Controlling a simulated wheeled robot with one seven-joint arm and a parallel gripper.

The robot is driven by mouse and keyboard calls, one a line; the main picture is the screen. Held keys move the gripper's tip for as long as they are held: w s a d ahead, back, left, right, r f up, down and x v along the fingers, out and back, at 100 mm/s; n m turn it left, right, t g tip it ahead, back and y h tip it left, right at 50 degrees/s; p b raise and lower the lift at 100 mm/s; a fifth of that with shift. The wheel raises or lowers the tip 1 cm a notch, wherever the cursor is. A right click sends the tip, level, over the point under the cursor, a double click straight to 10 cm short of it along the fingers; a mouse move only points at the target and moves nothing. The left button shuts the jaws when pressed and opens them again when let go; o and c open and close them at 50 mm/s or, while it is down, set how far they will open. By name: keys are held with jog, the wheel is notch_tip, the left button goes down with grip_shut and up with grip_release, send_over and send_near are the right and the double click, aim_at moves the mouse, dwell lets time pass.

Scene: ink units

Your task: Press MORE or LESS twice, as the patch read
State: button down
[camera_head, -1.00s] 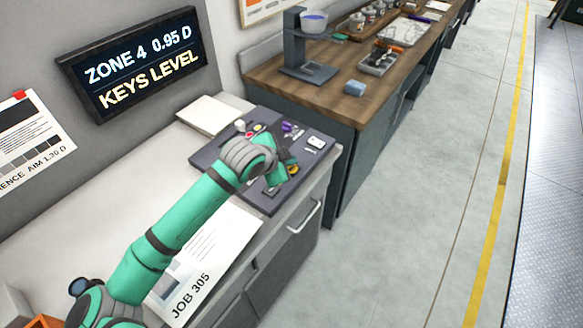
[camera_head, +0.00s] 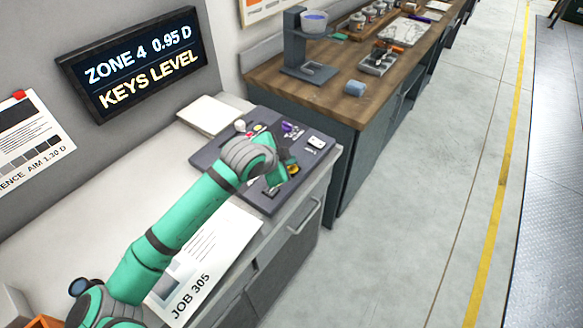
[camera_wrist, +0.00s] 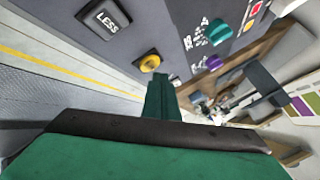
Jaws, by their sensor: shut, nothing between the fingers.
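The LESS key (camera_wrist: 104,19) is a dark square key with a pale label, at the upper left of the wrist view. My gripper (camera_wrist: 161,80) is shut and empty, with its tips near a round yellow button (camera_wrist: 150,62) and apart from LESS. In the head view my gripper (camera_head: 280,176) hangs over the right part of the dark console (camera_head: 235,190). I cannot read a MORE key in either view. The wall display (camera_head: 140,68) reads "ZONE 4 0.95 D" and "KEYS LEVEL". A wall sheet (camera_head: 30,140) reads "AIM 1.30 D".
A teal knob (camera_wrist: 218,33) and a purple knob (camera_wrist: 212,62) stand out from the console. A JOB 305 sheet (camera_head: 215,250) lies on the counter under my arm. A wooden bench (camera_head: 340,98) stands beyond, with open floor at right.

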jog(key=shift+w+d, duration=0.1)
jog(key=shift+a, duration=0.3)
jog(key=shift+d, duration=0.4)
jog(key=shift+a+f, duration=0.1)
jog(key=shift+a, duration=0.1)
jog(key=shift+a+f, duration=0.25)
jog(key=shift+f, duration=0.1)
